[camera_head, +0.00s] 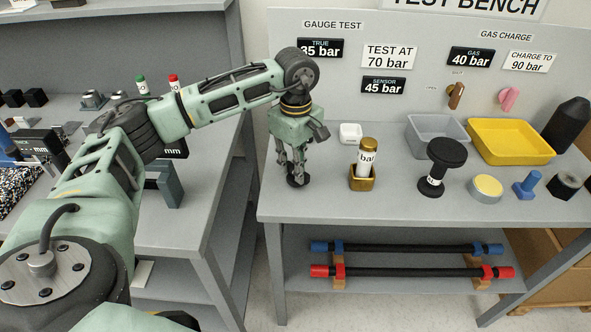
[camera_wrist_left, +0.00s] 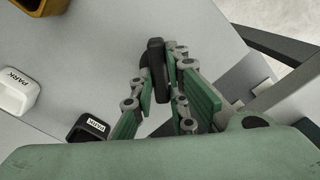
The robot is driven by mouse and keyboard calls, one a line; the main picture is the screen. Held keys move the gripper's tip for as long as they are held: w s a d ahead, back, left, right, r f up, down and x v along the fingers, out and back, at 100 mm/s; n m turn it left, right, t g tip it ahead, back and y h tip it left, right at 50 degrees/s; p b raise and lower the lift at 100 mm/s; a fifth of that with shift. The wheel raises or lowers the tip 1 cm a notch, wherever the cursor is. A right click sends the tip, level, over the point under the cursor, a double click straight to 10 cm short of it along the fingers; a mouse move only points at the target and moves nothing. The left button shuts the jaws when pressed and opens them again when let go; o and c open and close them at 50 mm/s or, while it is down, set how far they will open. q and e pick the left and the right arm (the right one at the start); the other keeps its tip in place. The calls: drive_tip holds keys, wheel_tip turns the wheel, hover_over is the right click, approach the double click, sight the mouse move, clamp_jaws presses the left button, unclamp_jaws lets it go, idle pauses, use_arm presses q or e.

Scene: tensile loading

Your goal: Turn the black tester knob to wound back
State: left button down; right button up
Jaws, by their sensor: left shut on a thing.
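My left gripper (camera_head: 297,174) reaches down from above at the left end of the test bench. Its fingers are shut on a small black knob (camera_head: 298,182) close to the bench top. In the left wrist view, the black knob (camera_wrist_left: 156,68) stands between the finger pads of my left gripper (camera_wrist_left: 165,88). The fingers cover part of it, and I cannot read its turn angle or any mark on it. My right gripper is not in view.
A white PARK block (camera_head: 350,133), a brass-coloured holder (camera_head: 362,180) with a labelled cylinder and a black knobbed piece (camera_head: 440,160) stand to the right. Farther right are a grey tray (camera_head: 432,150) and a yellow tray (camera_head: 510,155). A black PARK block (camera_wrist_left: 88,129) is near the gripper.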

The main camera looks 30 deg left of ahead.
use_arm(q)
drive_tip(key=m+b, duration=0.1)
drive_tip(key=m, duration=0.1)
drive_tip(key=m+b, duration=0.1)
drive_tip(key=m, duration=0.2)
drive_tip(key=shift+w+m, duration=0.2)
drive_tip(key=shift+m, duration=0.1)
drive_tip(key=shift+r+m+b, duration=0.1)
drive_tip(key=shift+m+b, duration=0.5)
drive_tip(key=shift+m, duration=1.4)
drive_tip(key=c, duration=1.7)
unclamp_jaws()
drive_tip(key=shift+d, duration=0.1)
wheel_tip(320, 180, up, 12)
